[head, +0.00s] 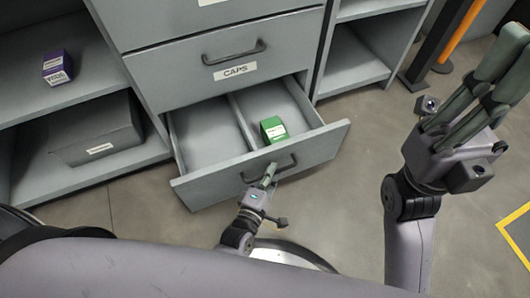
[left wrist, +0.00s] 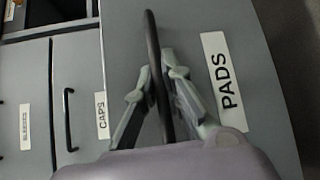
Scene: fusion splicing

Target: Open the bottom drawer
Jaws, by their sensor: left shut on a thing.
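The bottom drawer (head: 222,182) is grey and stands pulled out of the cabinet, its divided inside showing. Its dark bar handle (head: 285,166) is on the front panel. My left gripper (head: 269,174) is shut on this handle. In the left wrist view, the fingers of my left gripper (left wrist: 160,85) close around the handle (left wrist: 153,50), beside the PADS label (left wrist: 223,80). My right gripper (head: 505,68) is raised at the right, empty and open, away from the cabinet.
A green box (head: 273,130) sits in the drawer's right compartment. The CAPS drawer (head: 170,75) above is shut. Left shelves hold a purple box (head: 57,67) and a grey bin (head: 95,130). An orange-and-black post (head: 455,38) stands at right. Floor (head: 345,185) right of the drawer is clear.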

